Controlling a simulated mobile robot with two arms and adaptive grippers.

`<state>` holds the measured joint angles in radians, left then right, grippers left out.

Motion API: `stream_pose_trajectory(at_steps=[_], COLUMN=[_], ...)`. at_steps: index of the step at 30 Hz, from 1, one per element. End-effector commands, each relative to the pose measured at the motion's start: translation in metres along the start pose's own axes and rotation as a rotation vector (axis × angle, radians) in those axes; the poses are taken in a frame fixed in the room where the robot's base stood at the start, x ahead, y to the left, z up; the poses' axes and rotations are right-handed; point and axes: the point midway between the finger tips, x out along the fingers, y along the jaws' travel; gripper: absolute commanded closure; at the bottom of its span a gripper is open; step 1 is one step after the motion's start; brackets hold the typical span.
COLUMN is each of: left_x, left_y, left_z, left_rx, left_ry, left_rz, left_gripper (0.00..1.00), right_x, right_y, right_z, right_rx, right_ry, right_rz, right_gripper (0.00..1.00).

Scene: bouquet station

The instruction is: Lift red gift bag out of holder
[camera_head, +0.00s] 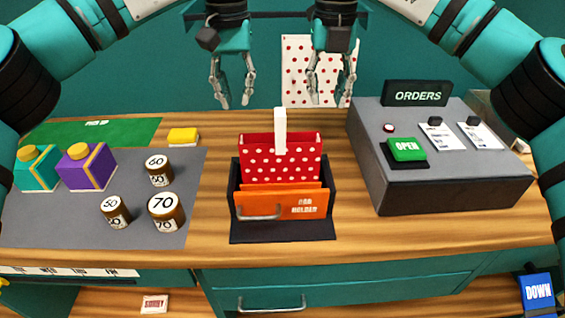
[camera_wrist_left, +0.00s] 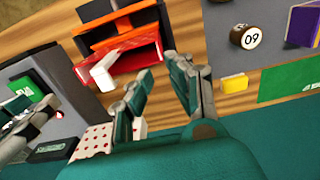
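A white strip handle (camera_head: 280,131) rises from the red bag. The red bag also shows in the left wrist view (camera_wrist_left: 143,56). My left gripper (camera_head: 235,104) is open and empty, above and behind the holder, left of the handle. My right gripper (camera_head: 330,100) is open and empty, behind the holder and right of the handle. Neither gripper touches the bag.
A white red-dotted panel (camera_head: 300,62) stands behind the right gripper. A grey orders console (camera_head: 445,180) stands to the right. Purple (camera_head: 86,168) and teal boxes (camera_head: 36,169) and several numbered jars (camera_head: 165,211) sit on a grey mat at left. Wood around the holder is clear.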

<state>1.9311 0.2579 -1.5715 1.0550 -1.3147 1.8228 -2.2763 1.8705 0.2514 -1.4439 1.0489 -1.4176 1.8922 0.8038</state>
Motion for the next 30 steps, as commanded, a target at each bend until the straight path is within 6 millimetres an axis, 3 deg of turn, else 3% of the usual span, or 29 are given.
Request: stream_pose_trajectory(at_steps=[11, 30], left_x=[0.011, 0.132], left_y=[0.001, 0.002], left_z=[0.0, 0.001], left_rx=[-0.001, -0.003], left_ry=[-0.004, -0.006], left_rz=[0.004, 0.006], left_gripper=[0.82, 0.82], right_x=[0.01, 0.132], right_y=[0.001, 0.002], right_z=[0.0, -0.001], right_rx=[-0.004, -0.004], right_ry=[0.001, 0.005], right_rz=[0.006, 0.007], right_gripper=[0.7, 0.7])
